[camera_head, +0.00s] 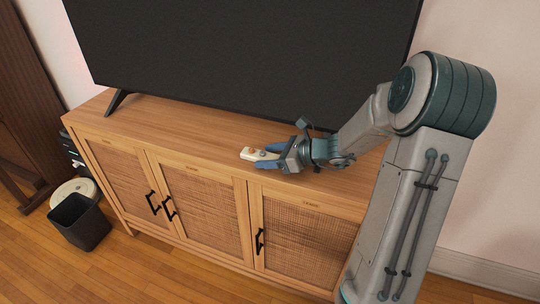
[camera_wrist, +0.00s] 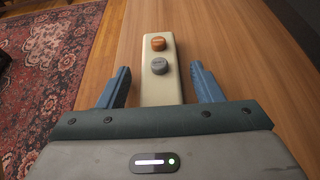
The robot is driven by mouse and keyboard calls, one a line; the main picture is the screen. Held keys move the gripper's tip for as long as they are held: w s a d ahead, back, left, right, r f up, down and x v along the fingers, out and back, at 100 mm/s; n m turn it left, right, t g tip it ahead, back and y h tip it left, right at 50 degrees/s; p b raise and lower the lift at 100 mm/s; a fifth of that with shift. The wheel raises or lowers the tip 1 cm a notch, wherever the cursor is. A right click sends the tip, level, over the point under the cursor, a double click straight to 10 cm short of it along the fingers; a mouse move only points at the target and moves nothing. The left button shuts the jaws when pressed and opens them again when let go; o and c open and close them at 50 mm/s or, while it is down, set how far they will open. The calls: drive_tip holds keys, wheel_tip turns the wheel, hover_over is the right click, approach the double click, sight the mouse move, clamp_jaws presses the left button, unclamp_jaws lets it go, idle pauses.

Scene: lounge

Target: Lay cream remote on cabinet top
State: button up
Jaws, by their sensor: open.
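The cream remote (camera_head: 251,154) lies on the wooden cabinet top (camera_head: 185,118), near its front edge. In the wrist view the remote (camera_wrist: 159,88) shows an orange button and a grey button. My gripper (camera_head: 267,155) is low over the cabinet top, with its two blue fingers on either side of the remote. The wrist view shows my gripper (camera_wrist: 162,86) open, with a gap between each finger and the remote. The remote's near end is hidden behind the gripper body.
A large black television (camera_head: 245,55) stands on the cabinet behind the remote. A dark bin (camera_head: 79,222) stands on the floor at the left. The cabinet top is clear to the left of the remote. A red patterned rug (camera_wrist: 50,60) shows in the wrist view.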

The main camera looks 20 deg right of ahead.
drive_tip(key=p+v, duration=0.1)
drive_tip(key=v, duration=1)
drive_tip(key=shift+s+d+r+p, duration=0.2)
drive_tip(key=shift+d+r+p, duration=0.05)
drive_tip(key=shift+r+p, duration=0.1)
drive_tip(key=s+a+n+g, duration=0.2)
drive_tip(key=a+n, duration=0.1)
drive_tip(key=s+a+n+g+h, duration=0.1)
drive_tip(key=a, duration=0.1)
drive_tip(key=shift+s+a+n, duration=0.25)
drive_tip(key=shift+s+n, duration=0.05)
drive_tip(key=s+a+r+n+g+h, duration=0.1)
drive_tip(key=s+a+n+h, duration=0.1)
drive_tip(key=s+n+h, duration=0.3)
drive_tip(key=s+a+n+g+h, duration=0.2)
drive_tip(key=s+n+h, duration=0.2)
drive_tip(key=s+n, duration=0.7)
drive_tip(key=shift+a+r+n+h, duration=0.35)
drive_tip(key=shift+r+n+h, duration=0.05)
drive_tip(key=shift+n, duration=1.9)
